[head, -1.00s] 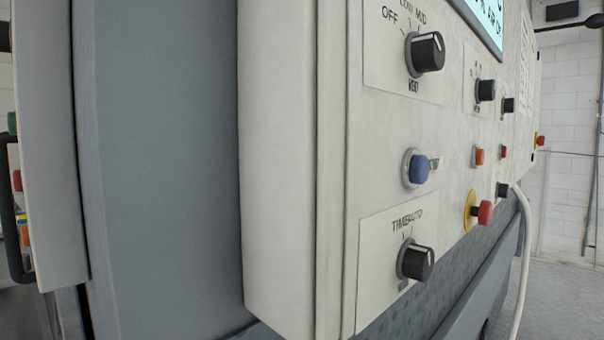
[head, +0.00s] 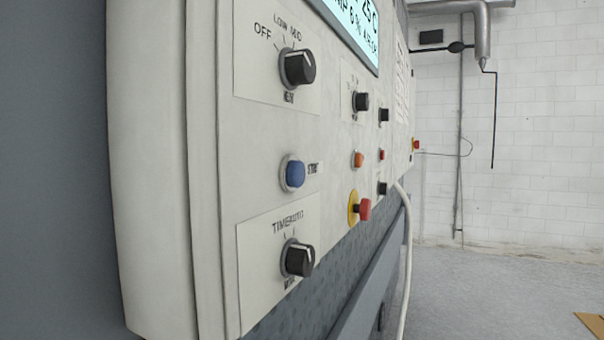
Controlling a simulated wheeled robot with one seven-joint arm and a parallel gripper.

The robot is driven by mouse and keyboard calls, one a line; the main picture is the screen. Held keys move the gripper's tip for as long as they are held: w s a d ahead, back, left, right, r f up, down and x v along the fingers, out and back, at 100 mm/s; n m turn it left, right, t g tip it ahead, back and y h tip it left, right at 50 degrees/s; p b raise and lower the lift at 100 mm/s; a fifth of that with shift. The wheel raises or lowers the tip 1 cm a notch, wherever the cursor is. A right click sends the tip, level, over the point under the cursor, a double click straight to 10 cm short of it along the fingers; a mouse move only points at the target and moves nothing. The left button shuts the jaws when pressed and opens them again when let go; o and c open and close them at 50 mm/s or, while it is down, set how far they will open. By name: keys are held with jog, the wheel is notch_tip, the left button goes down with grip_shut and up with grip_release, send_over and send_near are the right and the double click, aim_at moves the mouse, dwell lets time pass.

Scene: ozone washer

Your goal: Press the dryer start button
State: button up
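The dryer's control panel (head: 210,120) fills the left half of the head view, seen at a steep angle. A blue round button (head: 294,173) with a label beside it that looks like "START" sits on the panel between two black knobs. The upper knob (head: 298,68) is marked OFF, LOW, MID and HEAT. The lower knob (head: 297,259) sits on a plate with TIMER/AUTO-like lettering. The button stands out from the panel with nothing touching it. My gripper is not in view.
Farther along the panel are an orange button (head: 357,160), a red emergency stop on a yellow base (head: 358,208) and smaller knobs. A display (head: 350,25) is above. A white hose (head: 404,260) hangs at the panel's far end. Open grey floor (head: 490,290) lies to the right.

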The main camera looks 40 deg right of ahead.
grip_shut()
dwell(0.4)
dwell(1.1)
